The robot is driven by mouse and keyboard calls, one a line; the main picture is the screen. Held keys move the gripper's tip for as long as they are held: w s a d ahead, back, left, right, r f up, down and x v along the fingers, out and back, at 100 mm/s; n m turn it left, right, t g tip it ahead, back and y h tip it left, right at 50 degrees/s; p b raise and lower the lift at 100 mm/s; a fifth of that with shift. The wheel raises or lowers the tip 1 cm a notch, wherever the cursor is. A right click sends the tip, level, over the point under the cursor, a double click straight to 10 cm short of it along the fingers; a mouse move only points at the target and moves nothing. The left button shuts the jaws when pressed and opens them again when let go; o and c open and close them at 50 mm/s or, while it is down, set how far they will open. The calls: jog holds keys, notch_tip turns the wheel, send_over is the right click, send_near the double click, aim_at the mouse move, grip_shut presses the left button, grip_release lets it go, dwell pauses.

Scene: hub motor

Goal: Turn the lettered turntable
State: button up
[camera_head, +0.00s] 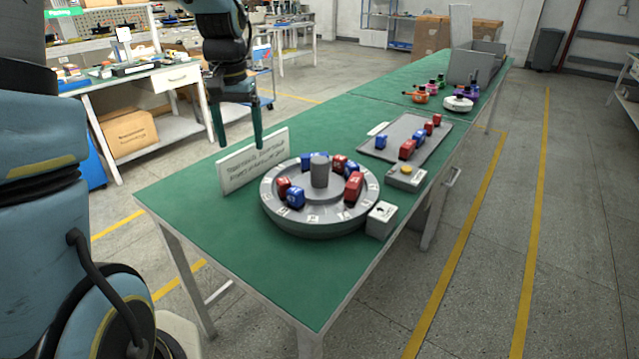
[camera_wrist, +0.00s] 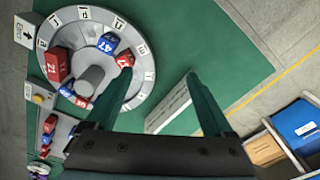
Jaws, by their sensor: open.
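The round grey turntable (camera_head: 315,224) stands on the green table, with a raised grey hub (camera_head: 319,171) at its middle and lettered white tiles around its rim. Several red and blue numbered blocks sit on it, among them a blue block (camera_head: 295,198) and a red block (camera_head: 353,187). In the wrist view the turntable (camera_wrist: 133,98) is at the upper left, with a blue block marked 47 (camera_wrist: 108,43) and a red block marked 21 (camera_wrist: 55,66). My gripper (camera_head: 238,140) is open and empty, above the table behind and left of the turntable; its fingers (camera_wrist: 157,88) show apart.
A white sign (camera_head: 253,163) stands upright behind the turntable, close to my gripper. A small grey box with an arrow (camera_head: 381,219) adjoins the turntable's front right. A yellow-button box (camera_head: 406,177) and a grey tray (camera_head: 428,153) with blocks lie beyond. The table's left front is clear.

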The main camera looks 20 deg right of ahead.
aim_at(320, 171)
jog(key=d+f+m+b, duration=0.1)
jog(key=d, duration=0.5)
jog(key=d+f+m+b, duration=0.1)
jog(key=d+b, duration=0.1)
jog(key=d, duration=0.4)
jog(key=d+f+m+b, duration=0.1)
jog(key=d, duration=0.5)
jog(key=shift+m+g, duration=0.3)
jog(key=shift+s+d+f, duration=0.15)
jog(key=shift+d, duration=0.05)
notch_tip(320, 171, down, 10)
jog(key=shift+f+p, duration=0.15)
jog(key=shift+p, duration=0.6)
jog(key=shift+c, duration=0.4)
grip_shut()
